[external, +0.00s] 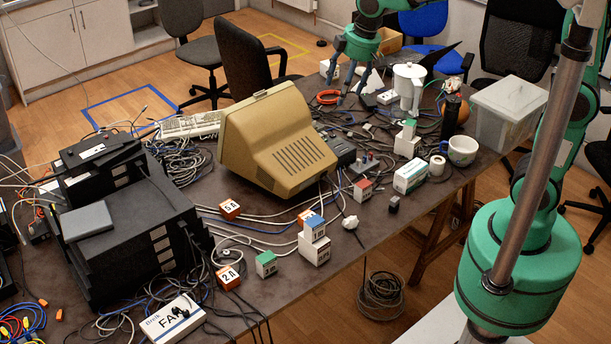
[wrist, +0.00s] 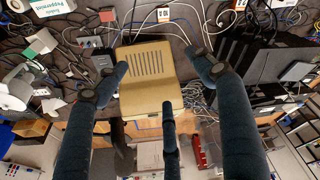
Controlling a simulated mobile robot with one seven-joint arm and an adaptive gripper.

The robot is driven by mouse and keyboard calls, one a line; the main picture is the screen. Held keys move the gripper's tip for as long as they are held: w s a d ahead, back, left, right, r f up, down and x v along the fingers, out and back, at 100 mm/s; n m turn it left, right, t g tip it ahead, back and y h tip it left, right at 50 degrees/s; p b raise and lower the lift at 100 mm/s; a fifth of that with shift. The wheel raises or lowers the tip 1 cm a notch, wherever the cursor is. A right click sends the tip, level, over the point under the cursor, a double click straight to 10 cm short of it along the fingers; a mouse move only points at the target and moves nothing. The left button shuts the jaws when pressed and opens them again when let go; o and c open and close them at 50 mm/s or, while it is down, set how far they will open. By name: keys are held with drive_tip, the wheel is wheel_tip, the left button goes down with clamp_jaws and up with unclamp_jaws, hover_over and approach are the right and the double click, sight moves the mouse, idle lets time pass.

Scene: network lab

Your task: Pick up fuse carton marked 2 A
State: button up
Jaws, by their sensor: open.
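The fuse carton marked 2 A (external: 228,277) is a small orange and white box. It sits on the near part of the dark table in the external view, right of the black equipment, among cables. A similar carton marked 5 (external: 229,209) stands farther back, left of the beige monitor. My gripper (external: 348,76) is at the far side of the table, behind the monitor and well away from the 2 A carton. Its dark fingers (wrist: 162,72) are spread, open and empty.
The beige monitor (external: 278,135) stands between my gripper and the carton. Loose cables cover much of the table.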

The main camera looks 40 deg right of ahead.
drive_tip(key=w+a+f+n, duration=0.2)
drive_tip(key=w+a+f, duration=0.3)
drive_tip(key=a, duration=0.5)
drive_tip(key=n+g+h, duration=0.1)
drive_tip(key=n+g, duration=0.2)
drive_tip(key=n, duration=0.5)
hover_over(227, 274)
wheel_tip(227, 274, down, 32)
drive_tip(key=shift+r, duration=0.25)
drive_tip(key=shift+f, duration=0.15)
drive_tip(key=shift+f+b, duration=0.5)
drive_tip(key=shift+f, duration=3.7)
drive_tip(key=shift+f, duration=0.1)
drive_tip(key=shift+f+b, duration=0.5)
drive_tip(key=shift+f, duration=2)
